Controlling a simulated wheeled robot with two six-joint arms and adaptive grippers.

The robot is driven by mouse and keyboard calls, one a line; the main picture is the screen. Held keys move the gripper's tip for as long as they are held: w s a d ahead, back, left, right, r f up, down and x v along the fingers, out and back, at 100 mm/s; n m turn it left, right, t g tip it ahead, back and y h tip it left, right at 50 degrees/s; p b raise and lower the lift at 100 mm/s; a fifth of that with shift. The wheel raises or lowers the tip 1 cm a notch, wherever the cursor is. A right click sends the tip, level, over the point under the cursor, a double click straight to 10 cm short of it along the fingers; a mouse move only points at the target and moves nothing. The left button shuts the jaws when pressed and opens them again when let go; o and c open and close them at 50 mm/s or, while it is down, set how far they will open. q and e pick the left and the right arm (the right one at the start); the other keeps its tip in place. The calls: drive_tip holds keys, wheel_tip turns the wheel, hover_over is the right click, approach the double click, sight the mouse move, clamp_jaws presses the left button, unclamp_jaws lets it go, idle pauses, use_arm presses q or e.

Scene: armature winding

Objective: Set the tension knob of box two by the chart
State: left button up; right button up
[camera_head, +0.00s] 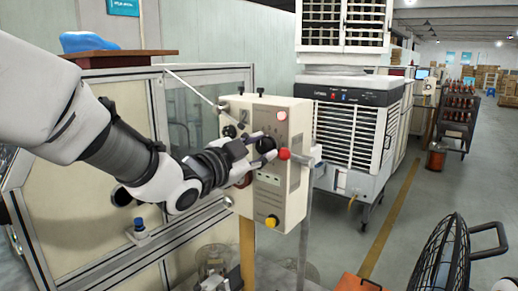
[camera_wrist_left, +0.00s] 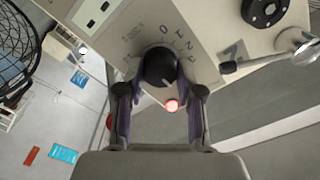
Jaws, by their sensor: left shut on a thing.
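The cream control box (camera_head: 290,185) with a "2" on its face stands on a post at the centre of the head view. In the left wrist view, a round black knob (camera_wrist_left: 160,66) with a pale pointer line sits on the box face, with printed scale marks around it. My left gripper (camera_head: 264,146) reaches the box from the left. In the wrist view the fingers of my left gripper (camera_wrist_left: 160,100) are closed around the knob, one on each side. I cannot make out a chart. My right gripper is not in view.
A white air cooler (camera_head: 355,130) stands behind. A black fan (camera_head: 447,265) is at the lower right. The aisle floor at right is mostly free.

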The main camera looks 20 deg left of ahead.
use_arm(q)
drive_tip(key=n, duration=0.4)
drive_tip(key=shift+f+n, duration=0.15)
drive_tip(key=shift+n, duration=0.25)
drive_tip(key=o, duration=0.9)
drive_tip(key=shift+c, duration=0.2)
drive_tip(key=o, duration=0.3)
drive_tip(key=shift+w, duration=0.1)
drive_tip(key=shift+w+f, duration=0.1)
drive_tip(key=shift+w, duration=0.1)
drive_tip(key=shift+s, duration=0.2)
